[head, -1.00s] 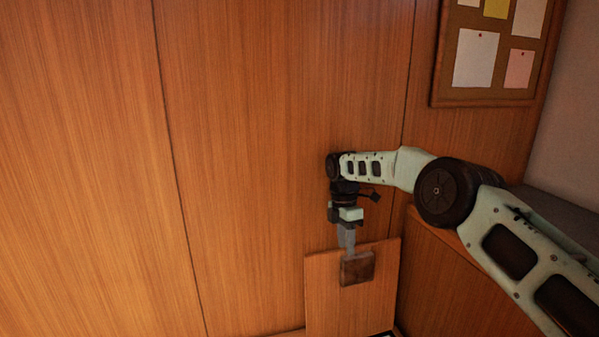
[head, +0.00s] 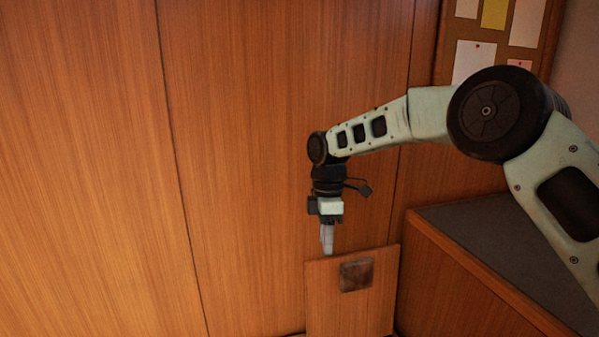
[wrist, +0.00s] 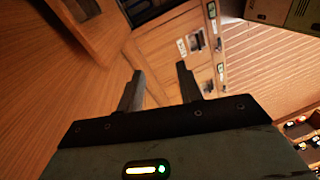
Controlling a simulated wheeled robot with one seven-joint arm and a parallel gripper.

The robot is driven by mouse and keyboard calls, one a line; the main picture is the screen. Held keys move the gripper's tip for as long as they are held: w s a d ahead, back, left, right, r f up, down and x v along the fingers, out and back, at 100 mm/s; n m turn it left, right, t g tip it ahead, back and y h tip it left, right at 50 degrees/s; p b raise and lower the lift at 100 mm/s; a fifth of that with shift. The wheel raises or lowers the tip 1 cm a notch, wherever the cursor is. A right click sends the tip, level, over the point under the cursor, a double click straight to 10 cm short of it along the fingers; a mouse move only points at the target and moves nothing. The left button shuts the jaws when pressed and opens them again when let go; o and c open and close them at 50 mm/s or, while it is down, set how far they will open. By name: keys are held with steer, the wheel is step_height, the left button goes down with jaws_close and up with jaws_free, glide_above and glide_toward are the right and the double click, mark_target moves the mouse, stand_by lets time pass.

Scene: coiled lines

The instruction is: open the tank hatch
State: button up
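I cannot identify the tank hatch for certain. A wooden panel (head: 325,305) stands upright low in the head view, with a dark brown square plate (head: 356,275) on its upper part. My gripper (head: 328,252) points down just above and left of that plate, apart from it in the picture. In the wrist view my gripper (wrist: 160,72) shows two grey fingers spread apart with nothing between them.
A tall wooden wall (head: 280,120) stands behind my arm. A dark-topped wooden counter (head: 500,250) is at the right, under a pinboard (head: 447,50). The wrist view shows a panel with labels and small fittings (wrist: 195,42) beyond the fingers.

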steer(key=s+r+m+p, duration=0.1)
steer(key=s+r+m, duration=0.3)
steer(key=s, duration=0.6)
steer(key=s+r+m+p, duration=0.1)
steer(key=s+r+p, duration=0.1)
steer(key=s+r, duration=0.65)
steer(key=s+d+f+m+t+p, duration=0.1)
steer(key=s+d+m, duration=0.2)
steer(key=s, duration=0.6)
steer(key=s+d+f+m+p, duration=0.1)
steer(key=s+d, duration=0.4)
steer(key=s, duration=0.5)
steer(key=shift+s+f+m+t, duration=0.15)
steer(key=shift+f+m+t, duration=0.4)
steer(key=shift+m, duration=0.55)
